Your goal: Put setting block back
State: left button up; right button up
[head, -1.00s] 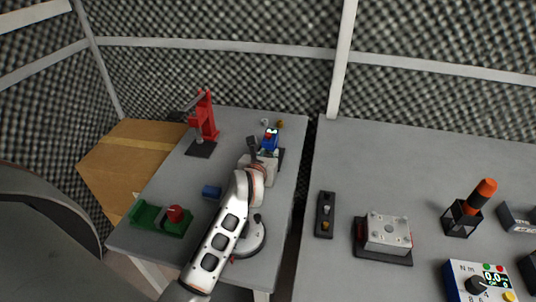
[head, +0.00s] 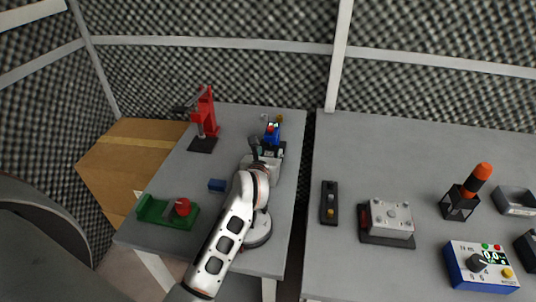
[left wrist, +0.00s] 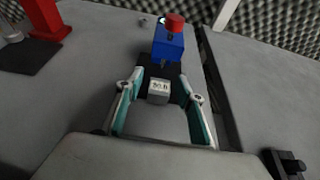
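A small grey block with dark markings, which looks like the setting block (left wrist: 158,91), sits on a black base in front of a blue device with a red knob (left wrist: 168,45). The blue device also shows at the back of the left table in the head view (head: 271,134). My left gripper (left wrist: 160,80) is open, with one finger on each side of the block. A gap shows between the block and each finger. In the head view my left gripper (head: 262,148) partly hides the black base, and the block is not clear there. My right gripper is in neither view.
The right table holds a black strip (head: 329,203), a grey box (head: 391,218) and a blue meter (head: 478,268). Walls stand behind.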

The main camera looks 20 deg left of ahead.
pick_arm(q)
jog(key=v, duration=1.2)
jog(key=shift+r, duration=0.15)
dwell(0.5)
